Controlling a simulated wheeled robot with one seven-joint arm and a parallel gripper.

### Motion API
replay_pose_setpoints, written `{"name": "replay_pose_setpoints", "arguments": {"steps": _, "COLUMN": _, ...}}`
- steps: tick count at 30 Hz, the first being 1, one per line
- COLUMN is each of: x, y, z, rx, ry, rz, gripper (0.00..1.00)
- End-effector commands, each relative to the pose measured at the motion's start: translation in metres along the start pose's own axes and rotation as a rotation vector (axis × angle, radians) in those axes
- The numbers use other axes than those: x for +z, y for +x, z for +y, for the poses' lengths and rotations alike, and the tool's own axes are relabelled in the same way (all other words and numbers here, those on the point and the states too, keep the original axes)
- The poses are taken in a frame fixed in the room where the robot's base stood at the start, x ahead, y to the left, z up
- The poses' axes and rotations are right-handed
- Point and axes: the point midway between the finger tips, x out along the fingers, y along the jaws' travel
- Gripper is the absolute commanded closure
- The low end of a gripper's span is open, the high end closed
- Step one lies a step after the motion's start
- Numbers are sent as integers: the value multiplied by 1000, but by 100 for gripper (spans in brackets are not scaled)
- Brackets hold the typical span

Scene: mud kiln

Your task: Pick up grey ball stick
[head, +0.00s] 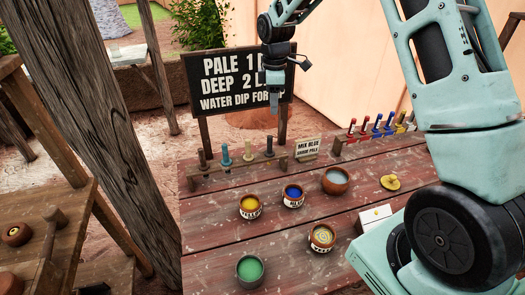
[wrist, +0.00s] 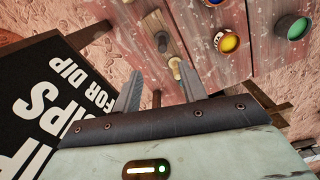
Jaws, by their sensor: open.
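A small rack (head: 236,170) at the back left of the red table holds several ball-topped sticks. One is dark (head: 202,158), one blue-grey (head: 225,155), one pale beige (head: 248,151) and one dark grey (head: 269,147). I cannot tell for sure which is the grey ball stick. My gripper (head: 273,102) is open and empty above the rack's back side, fingers pointing down. In the wrist view, the beige stick (wrist: 176,67) shows between my fingers (wrist: 160,88), nearer the right one. The dark grey stick (wrist: 162,41) stands beyond it. My gripper's body hides the other sticks there.
A black sign (head: 222,85) stands behind the rack, close to my gripper. Yellow (head: 250,207), blue (head: 293,195) and green (head: 250,270) paint pots and a bowl (head: 335,180) stand in front. A small card (head: 307,148) and a second rack with coloured sticks (head: 377,128) are to the right.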

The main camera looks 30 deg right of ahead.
Motion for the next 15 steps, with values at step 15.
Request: {"name": "replay_pose_setpoints", "arguments": {"steps": 15, "x": -2, "y": 98, "z": -2, "rx": -4, "ry": 0, "rz": -1, "gripper": 58}}
